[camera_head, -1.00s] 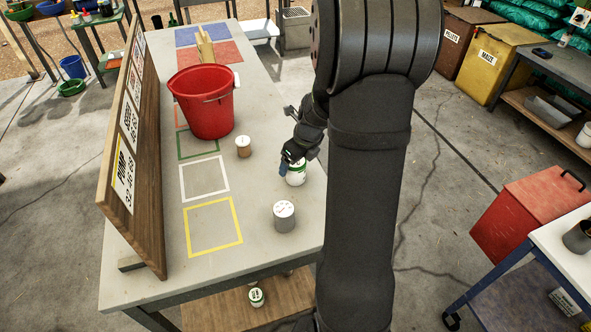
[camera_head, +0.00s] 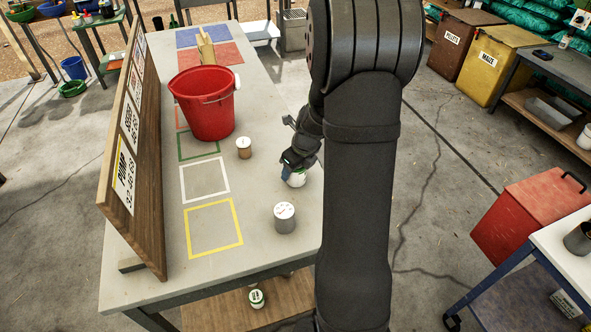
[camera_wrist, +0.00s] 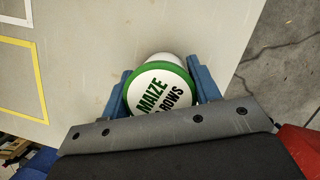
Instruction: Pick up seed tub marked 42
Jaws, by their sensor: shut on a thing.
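My gripper (camera_head: 291,172) is shut on a white tub with a green rim (camera_head: 296,181) near the right edge of the table. In the wrist view, the blue fingers of my gripper (camera_wrist: 166,88) stand on either side of this tub (camera_wrist: 160,92). Its lid reads "MAIZE" and "ROWS"; part of the text is hidden by my gripper, and no 42 is readable. A grey tub with a white, marked lid (camera_head: 285,218) stands nearer. A small brown tub with a white lid (camera_head: 244,148) stands farther left. Their markings are too small to read.
A red bucket (camera_head: 206,112) stands at the table's middle. Yellow (camera_head: 240,225) and white (camera_head: 226,180) outlined squares are empty. A wooden board with signs (camera_head: 150,190) lines the left edge. Another green-rimmed tub (camera_head: 256,299) sits on the lower shelf (camera_head: 225,312).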

